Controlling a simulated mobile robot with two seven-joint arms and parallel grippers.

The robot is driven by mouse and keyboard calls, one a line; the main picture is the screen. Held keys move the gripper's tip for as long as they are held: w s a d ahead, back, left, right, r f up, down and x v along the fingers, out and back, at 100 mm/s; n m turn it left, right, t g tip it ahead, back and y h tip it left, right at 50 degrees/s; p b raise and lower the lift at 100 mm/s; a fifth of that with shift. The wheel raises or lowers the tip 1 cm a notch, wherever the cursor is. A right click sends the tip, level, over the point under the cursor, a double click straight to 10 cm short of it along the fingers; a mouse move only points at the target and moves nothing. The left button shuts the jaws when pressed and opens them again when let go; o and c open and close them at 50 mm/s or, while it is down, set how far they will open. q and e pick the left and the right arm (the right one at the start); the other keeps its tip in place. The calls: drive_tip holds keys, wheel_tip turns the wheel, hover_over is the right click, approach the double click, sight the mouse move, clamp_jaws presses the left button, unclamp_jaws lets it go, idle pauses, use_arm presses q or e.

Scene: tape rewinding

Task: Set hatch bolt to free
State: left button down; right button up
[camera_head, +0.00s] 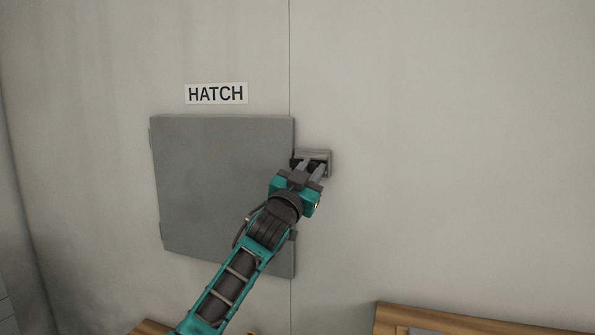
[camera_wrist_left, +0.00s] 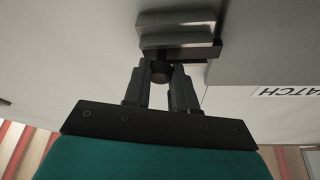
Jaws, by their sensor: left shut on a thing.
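The grey hatch door (camera_head: 215,185) lies closed against the wall, under a white label reading HATCH (camera_head: 216,93). The hatch bolt (camera_head: 318,156) is a small grey block on the wall at the door's right edge, near its top. My left gripper (camera_head: 311,169) reaches up from below to the bolt. In the left wrist view, the fingers of my left gripper (camera_wrist_left: 160,82) are shut on the dark round knob (camera_wrist_left: 160,72) of the bolt (camera_wrist_left: 178,32). The fingers partly hide the knob. My right gripper is out of view.
A wooden-edged piece (camera_head: 470,318) stands low at the bottom right, and another wooden edge (camera_head: 150,327) shows at the bottom left. The pale wall (camera_head: 440,150) right of the bolt is bare. A vertical seam runs along the door's right side.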

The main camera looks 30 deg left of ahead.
use_arm(q)
drive_tip(key=shift+w+d, duration=0.1)
drive_tip(key=shift+d, duration=0.3)
drive_tip(key=c, duration=0.9)
unclamp_jaws()
drive_tip(key=shift+d, duration=0.2)
drive_tip(key=shift+a, duration=0.1)
drive_tip(key=b+v, duration=0.1)
drive_tip(key=v, duration=1.2)
drive_tip(key=shift+b, duration=0.35)
drive_tip(key=shift+w, duration=0.1)
